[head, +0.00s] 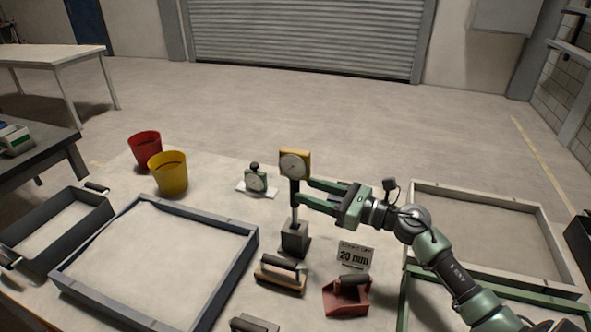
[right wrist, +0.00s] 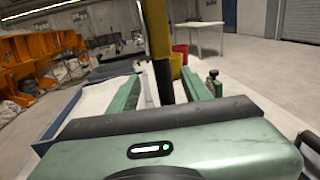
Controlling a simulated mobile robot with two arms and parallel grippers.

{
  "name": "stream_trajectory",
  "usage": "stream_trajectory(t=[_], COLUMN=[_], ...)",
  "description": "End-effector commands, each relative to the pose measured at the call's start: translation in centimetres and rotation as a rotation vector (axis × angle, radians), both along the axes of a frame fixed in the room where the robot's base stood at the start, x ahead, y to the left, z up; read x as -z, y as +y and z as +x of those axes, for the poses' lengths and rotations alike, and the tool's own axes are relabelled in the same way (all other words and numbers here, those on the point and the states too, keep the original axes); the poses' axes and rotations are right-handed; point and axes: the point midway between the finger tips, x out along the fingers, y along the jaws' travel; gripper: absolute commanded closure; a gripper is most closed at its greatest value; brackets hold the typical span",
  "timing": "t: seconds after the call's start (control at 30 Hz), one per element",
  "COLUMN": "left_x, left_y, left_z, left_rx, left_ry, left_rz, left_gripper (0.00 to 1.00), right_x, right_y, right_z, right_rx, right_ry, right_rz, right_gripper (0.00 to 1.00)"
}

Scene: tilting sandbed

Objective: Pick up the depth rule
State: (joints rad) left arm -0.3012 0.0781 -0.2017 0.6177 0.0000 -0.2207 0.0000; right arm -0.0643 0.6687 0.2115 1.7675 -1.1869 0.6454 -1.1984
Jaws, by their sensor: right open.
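The depth rule (head: 294,165) has a yellow head with a round dial on a dark upright stem. It stands upright in a dark grey block (head: 295,238) on the table. My right gripper (head: 304,190) is open at the stem, just below the yellow head, coming from the right. In the right wrist view the rule (right wrist: 158,45) rises upright between the two green fingers, with a gap visible on its right side. Whether a finger touches it I cannot tell. My left gripper is not in view.
A large sand tray (head: 240,262) lies left, another (head: 547,207) right. A wood-based float (head: 266,276), red scoop (head: 345,300) and "20 mm" card (head: 355,256) lie in front.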

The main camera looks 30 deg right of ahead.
Motion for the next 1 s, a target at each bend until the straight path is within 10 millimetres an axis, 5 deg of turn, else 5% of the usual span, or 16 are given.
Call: stream_trajectory(t=[0.6,0.93,1.0], left_x=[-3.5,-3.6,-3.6], left_y=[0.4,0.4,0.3], left_z=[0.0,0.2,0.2], left_rx=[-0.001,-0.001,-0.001], left_ry=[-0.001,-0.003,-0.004], left_rz=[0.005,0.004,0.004], left_gripper=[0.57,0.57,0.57], right_x=[-0.6,-0.3,-0.3], right_y=[3.6,4.0,4.0], right_z=[6.1,6.7,6.7], right_rx=[0.0,0.0,0.0], right_ry=[0.0,0.0,0.0], right_rz=[0.004,0.0,0.0], right_gripper=[0.51,0.51,0.68])
